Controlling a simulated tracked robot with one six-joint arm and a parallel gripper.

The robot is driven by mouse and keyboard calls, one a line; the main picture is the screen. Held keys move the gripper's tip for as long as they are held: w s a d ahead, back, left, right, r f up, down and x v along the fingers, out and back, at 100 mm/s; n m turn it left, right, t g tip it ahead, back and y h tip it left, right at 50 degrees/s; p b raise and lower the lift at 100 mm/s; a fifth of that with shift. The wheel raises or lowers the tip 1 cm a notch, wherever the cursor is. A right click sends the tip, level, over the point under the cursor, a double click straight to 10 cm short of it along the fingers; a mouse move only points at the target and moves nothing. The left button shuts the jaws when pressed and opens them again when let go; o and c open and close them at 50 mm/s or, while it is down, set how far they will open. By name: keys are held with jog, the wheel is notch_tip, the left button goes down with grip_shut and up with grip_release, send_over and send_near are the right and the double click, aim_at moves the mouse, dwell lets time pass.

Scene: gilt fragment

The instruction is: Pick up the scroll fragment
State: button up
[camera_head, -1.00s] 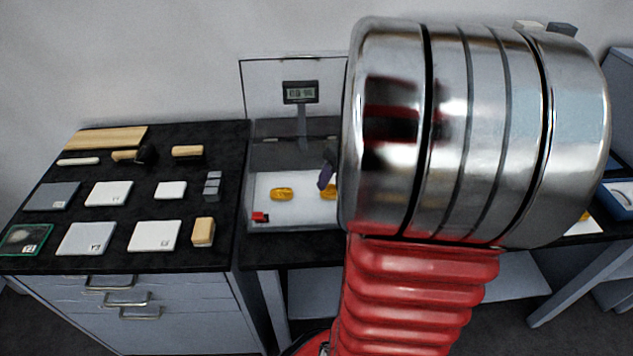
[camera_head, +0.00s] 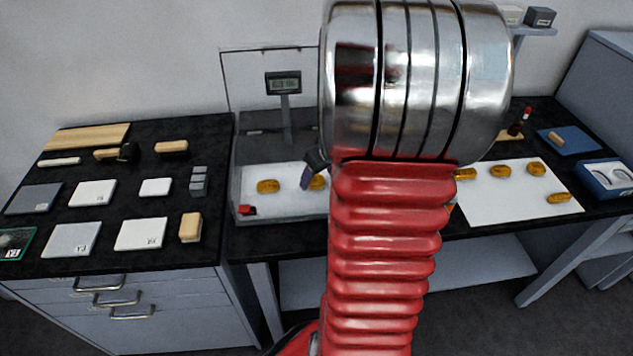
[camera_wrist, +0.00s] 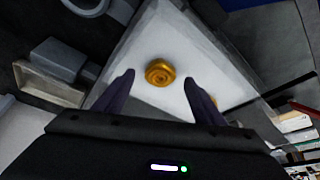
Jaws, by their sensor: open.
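Two gold, scroll-like fragments lie on the white floor of the clear-walled weighing case in the head view: a left one (camera_head: 268,186) and a right one (camera_head: 318,183), partly hidden by my gripper and arm. I cannot tell from looks alone which one the task means. My gripper (camera_head: 311,174) is over the case, by the right fragment. In the wrist view, a gold coiled fragment (camera_wrist: 160,71) lies on the white surface, framed between the tips of my two dark purple fingers (camera_wrist: 160,79). The fingers are apart and nothing is held.
The clear case (camera_head: 238,205) has a display on a post (camera_head: 284,84) behind and a small red object (camera_head: 247,210) at front left. More gold pieces lie on a white sheet (camera_head: 495,205) at right. Pale blocks and tools cover the left bench (camera_head: 95,245).

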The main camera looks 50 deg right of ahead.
jog(key=shift+x, duration=1.1)
jog(key=shift+c, duration=0.5)
jog(key=c, duration=1)
